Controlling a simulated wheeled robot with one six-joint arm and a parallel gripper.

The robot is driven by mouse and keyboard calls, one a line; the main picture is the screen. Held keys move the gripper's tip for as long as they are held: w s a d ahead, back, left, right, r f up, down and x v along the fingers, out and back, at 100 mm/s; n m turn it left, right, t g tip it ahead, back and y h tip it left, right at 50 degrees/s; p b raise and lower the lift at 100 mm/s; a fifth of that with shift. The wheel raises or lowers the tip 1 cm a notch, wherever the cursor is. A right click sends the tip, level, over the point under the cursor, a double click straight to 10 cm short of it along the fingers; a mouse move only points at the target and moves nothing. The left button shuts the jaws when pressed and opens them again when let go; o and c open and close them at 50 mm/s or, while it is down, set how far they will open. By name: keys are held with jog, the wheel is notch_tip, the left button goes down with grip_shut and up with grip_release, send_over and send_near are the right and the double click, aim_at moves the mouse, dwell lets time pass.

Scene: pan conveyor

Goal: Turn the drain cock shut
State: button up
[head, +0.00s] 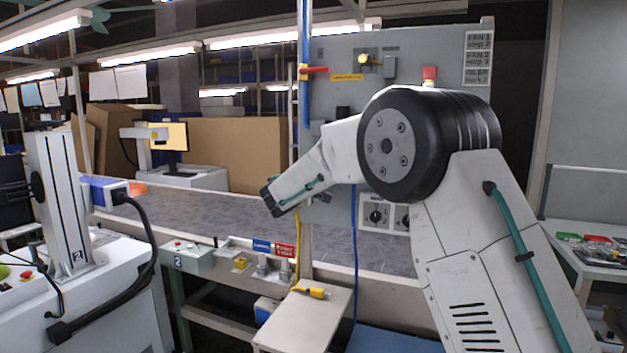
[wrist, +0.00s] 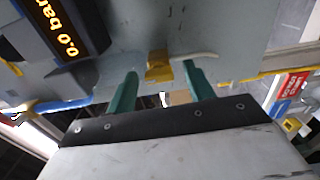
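My gripper (wrist: 159,70) shows in the wrist view with its two green fingers apart. A small yellow fitting (wrist: 158,66) on the grey panel, which looks like the drain cock, lies between the fingertips in the picture. A gap shows on each side of it, and I see no contact. A pale curved piece (wrist: 196,57) runs to the right from beside it. I cannot tell how far the cock is turned. In the head view my arm stretches left in front of the panel, and I cannot make out the fingers or the cock there.
A display (wrist: 70,35) reading 0.0 bar is close by at the upper left of the wrist view. A conveyor (head: 225,205) runs below.

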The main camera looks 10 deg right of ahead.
jog(key=v, duration=0.7)
jog(key=shift+s+a, duration=0.2)
jog(key=shift+s, duration=0.15)
